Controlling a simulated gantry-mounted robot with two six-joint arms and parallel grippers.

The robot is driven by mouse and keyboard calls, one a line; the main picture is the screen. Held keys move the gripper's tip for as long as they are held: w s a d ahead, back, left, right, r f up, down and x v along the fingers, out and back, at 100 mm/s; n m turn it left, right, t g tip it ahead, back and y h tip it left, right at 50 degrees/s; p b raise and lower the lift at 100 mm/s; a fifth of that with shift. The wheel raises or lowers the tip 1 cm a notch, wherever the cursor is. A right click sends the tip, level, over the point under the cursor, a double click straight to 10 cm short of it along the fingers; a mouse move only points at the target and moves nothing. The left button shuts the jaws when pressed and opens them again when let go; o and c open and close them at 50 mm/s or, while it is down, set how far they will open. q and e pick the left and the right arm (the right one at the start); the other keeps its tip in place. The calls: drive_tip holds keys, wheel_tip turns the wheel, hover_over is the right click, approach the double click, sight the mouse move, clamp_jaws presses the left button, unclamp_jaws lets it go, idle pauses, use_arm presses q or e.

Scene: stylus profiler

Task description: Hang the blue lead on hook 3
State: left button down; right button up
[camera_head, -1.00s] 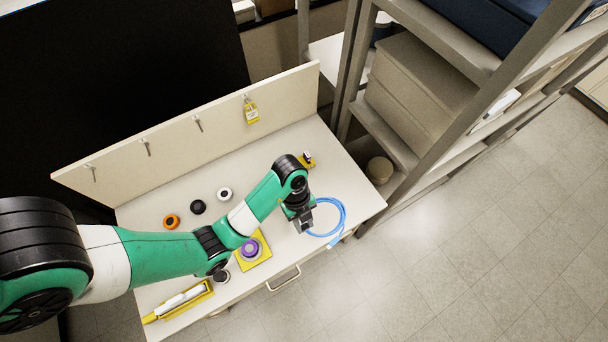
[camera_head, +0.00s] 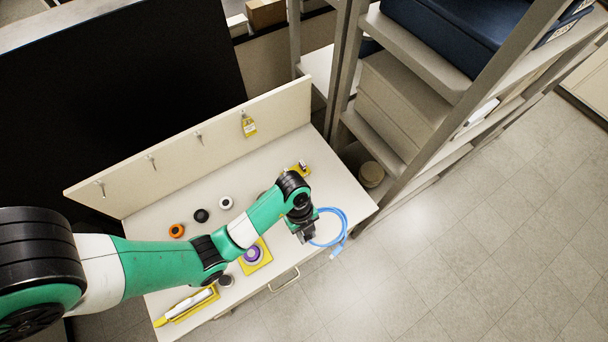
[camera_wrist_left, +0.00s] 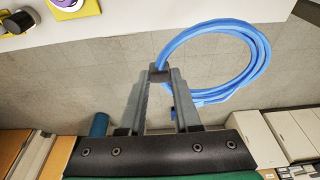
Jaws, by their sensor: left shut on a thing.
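The blue lead (camera_head: 343,219) is a coiled loop with a plug end hanging down. My left gripper (camera_head: 308,237) is shut on it near the right front edge of the bench. In the left wrist view the fingertips (camera_wrist_left: 159,75) close on the coil's edge, and the blue coil (camera_wrist_left: 262,50) spreads to the right with floor behind it. I see no readable hook numbers.
On the bench (camera_head: 180,262) lie orange (camera_head: 177,230), black (camera_head: 201,215) and white (camera_head: 226,203) round pieces, a purple piece on a yellow pad (camera_head: 254,255) and a yellow tray (camera_head: 187,306). A shelf rack (camera_head: 400,130) stands close at the right. The strip before the board is mostly clear.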

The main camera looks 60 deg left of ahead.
use_arm(q)
drive_tip(key=d+r+p, duration=0.2)
drive_tip(key=r+p, duration=0.1)
drive_tip(key=shift+r+p, duration=0.3)
drive_tip(key=d+r+p, duration=0.1)
drive_tip(key=r, duration=0.1)
drive_tip(key=d+r+p, duration=0.2)
